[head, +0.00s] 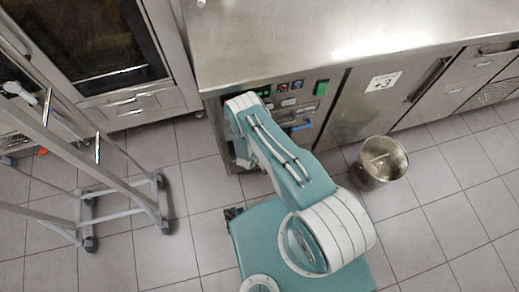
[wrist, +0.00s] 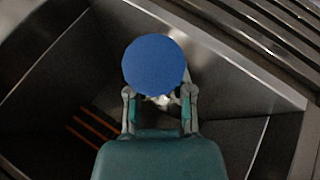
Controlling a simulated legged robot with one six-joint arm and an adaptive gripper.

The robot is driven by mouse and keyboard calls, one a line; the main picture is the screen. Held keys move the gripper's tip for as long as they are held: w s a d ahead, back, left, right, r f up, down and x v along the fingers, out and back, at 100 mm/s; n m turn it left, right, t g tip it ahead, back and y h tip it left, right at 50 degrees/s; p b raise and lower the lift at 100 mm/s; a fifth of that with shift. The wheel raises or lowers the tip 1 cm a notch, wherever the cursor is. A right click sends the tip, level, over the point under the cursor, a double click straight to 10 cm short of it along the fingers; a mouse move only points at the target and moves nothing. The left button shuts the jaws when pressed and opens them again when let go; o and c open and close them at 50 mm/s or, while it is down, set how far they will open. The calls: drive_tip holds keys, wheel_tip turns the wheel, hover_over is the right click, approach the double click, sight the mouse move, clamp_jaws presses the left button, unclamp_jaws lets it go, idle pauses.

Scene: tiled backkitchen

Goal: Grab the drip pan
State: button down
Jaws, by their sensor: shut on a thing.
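In the wrist view my gripper (wrist: 159,94) has its two fingers on either side of a round, flat-faced blue piece (wrist: 154,62), shut on it. The blue piece covers most of the space between the fingertips. Whether it is part of the drip pan cannot be told, and no pan shape is clear. In the head view my arm reaches toward the counter front below the control panel, and my gripper is hidden there. A small blue bar (head: 302,127) shows just right of my arm, under the panel.
A steel counter (head: 300,40) runs overhead with a control panel (head: 290,87) below it. A metal bucket (head: 382,160) stands on the floor to the right. A wheeled rack (head: 120,190) and an oven (head: 80,45) are at left. Tiled floor is clear at lower right.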

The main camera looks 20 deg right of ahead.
drive_tip(key=shift+d+r, duration=0.1)
drive_tip(key=shift+r, duration=0.6)
drive_tip(key=s+a+r, duration=0.3)
drive_tip(key=s+r, duration=0.8)
drive_tip(key=s, duration=0.2)
drive_tip(key=shift+s+a, duration=0.25)
drive_tip(key=shift+a, duration=0.1)
idle(1.4)
